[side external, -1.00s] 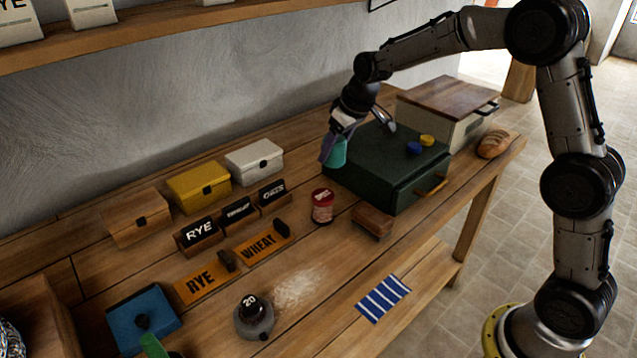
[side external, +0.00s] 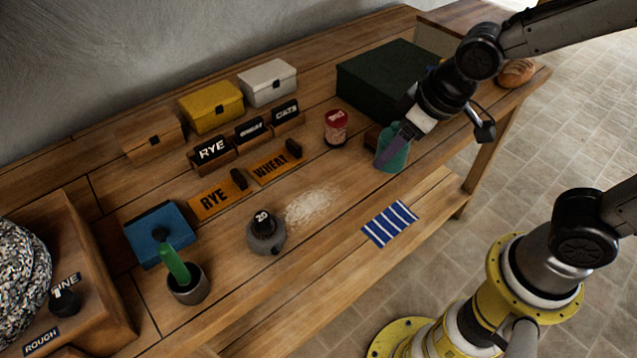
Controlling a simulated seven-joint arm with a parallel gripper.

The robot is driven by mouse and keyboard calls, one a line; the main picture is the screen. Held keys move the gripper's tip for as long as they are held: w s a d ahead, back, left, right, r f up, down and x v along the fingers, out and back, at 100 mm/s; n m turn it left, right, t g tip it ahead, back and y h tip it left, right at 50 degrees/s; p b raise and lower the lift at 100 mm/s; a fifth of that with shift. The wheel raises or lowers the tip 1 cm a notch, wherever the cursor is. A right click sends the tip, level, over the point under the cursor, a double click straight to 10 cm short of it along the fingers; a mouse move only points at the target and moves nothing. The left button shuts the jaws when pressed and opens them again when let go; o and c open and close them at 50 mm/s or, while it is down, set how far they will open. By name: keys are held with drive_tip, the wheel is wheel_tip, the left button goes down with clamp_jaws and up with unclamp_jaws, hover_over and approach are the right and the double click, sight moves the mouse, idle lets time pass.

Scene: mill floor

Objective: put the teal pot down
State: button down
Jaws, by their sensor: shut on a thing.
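The teal pot (side external: 393,158) is in my gripper (side external: 392,147), over the front right part of the wooden bench. The gripper is shut on it, with one finger showing across the pot's side. The pot looks roughly upright. I cannot tell whether its base touches the bench or hangs just above it. It partly hides a small brown wooden block (side external: 371,137) behind it.
A red-lidded jar (side external: 336,128) stands left of the pot. The dark green box (side external: 375,80) is behind it. Bare bench (side external: 345,180) and spilled flour (side external: 308,207) lie to the left.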

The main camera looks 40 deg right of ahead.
drive_tip(key=shift+s+a+r, duration=0.35)
drive_tip(key=shift+a+r, duration=0.05)
drive_tip(key=shift+a, duration=0.05)
drive_tip(key=shift+a+r+n, duration=0.15)
drive_tip(key=shift+a+n, duration=0.1)
drive_tip(key=shift+n, duration=0.05)
drive_tip(key=w+a+f, duration=0.1)
drive_tip(key=w+f, duration=0.2)
drive_tip(key=w, duration=0.1)
drive_tip(key=w+a+f, duration=0.2)
drive_tip(key=w+f, duration=0.1)
drive_tip(key=w, duration=0.1)
drive_tip(key=w+a+f, duration=0.1)
drive_tip(key=w+f, duration=0.2)
drive_tip(key=w, duration=0.1)
drive_tip(key=shift+w+a+f, duration=0.2)
drive_tip(key=shift+w+a, duration=0.1)
drive_tip(key=shift+w, duration=0.05)
drive_tip(key=shift+w+a+f, duration=0.1)
drive_tip(key=shift+w+f, duration=0.1)
drive_tip(key=shift+f, duration=1.55)
drive_tip(key=shift+f, duration=0.2)
drive_tip(key=shift+c, duration=0.5)
unclamp_jaws()
drive_tip(key=shift+s, duration=0.1)
